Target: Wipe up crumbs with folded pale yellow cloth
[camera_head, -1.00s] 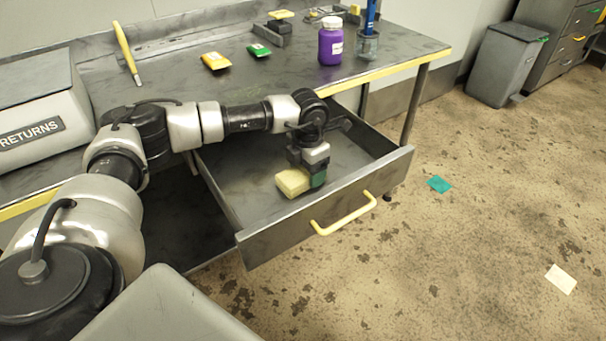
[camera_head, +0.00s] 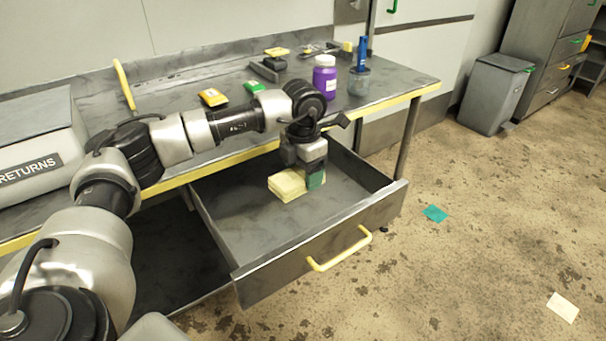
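The folded pale yellow cloth (camera_head: 287,185) shows over the inside of the open drawer (camera_head: 235,222). My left gripper (camera_head: 309,180) points down at the cloth's right side and appears shut on it. The cloth seems to hang above the drawer floor, but the gap is hard to judge. A small green patch (camera_head: 316,181) shows at the fingertips; I cannot tell whether it is part of the gripper or another item. The fingers are partly hidden. I can make out no crumbs. My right gripper is not in view.
On the bench stand a purple bottle (camera_head: 325,77) and a cup with a blue-handled tool (camera_head: 360,80). Yellow (camera_head: 212,97) and green (camera_head: 254,87) packets lie left of them. The returns box (camera_head: 40,150) is at the left. The drawer has a yellow handle (camera_head: 340,249).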

